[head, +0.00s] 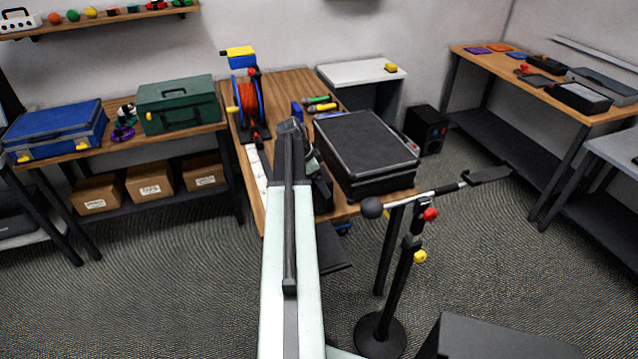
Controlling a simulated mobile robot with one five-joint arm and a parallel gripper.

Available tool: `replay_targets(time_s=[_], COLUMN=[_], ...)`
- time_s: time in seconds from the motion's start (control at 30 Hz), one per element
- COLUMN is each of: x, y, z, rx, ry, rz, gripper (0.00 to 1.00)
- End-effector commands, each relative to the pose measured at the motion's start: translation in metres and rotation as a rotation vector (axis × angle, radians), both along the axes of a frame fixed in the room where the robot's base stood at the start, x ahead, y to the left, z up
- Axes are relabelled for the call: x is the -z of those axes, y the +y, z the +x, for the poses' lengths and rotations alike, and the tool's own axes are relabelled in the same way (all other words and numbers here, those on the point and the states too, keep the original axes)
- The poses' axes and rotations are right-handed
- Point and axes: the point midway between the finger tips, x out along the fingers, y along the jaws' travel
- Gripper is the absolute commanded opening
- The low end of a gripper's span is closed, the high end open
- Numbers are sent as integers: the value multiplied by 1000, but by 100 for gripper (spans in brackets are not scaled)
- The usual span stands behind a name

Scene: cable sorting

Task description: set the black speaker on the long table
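A black speaker (427,130), a box with round drivers on its front, stands on the floor by the back wall, right of the middle wooden table (275,84). A wooden table with a lower shelf (478,62) stands at the right, and another wooden-topped table (75,152) at the left. The frame does not settle which one is the long table. My arm reaches forward over the middle table's front part. My gripper (318,188) is at its far end, mostly hidden behind the arm, left of and well apart from the speaker. Its fingers cannot be made out.
A large black case (367,148) and an orange cable reel (249,98) crowd the middle table. A microphone stand (400,270) with its boom (445,190) stands right of my arm. A white-topped table (360,72) stands behind. A dark box (500,338) is at lower right.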

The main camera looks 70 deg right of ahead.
Motion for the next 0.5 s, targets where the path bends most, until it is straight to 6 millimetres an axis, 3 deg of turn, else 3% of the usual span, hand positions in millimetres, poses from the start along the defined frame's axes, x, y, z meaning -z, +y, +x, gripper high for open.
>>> replay_targets(time_s=[0.07, 0.1, 0.5], x=[3, 3, -8], y=[0, 0, 1], z=[0, 0, 2], rx=[0, 0, -1], ry=[1, 0, 0], rz=[-1, 0, 0], gripper=[23, 100, 100])
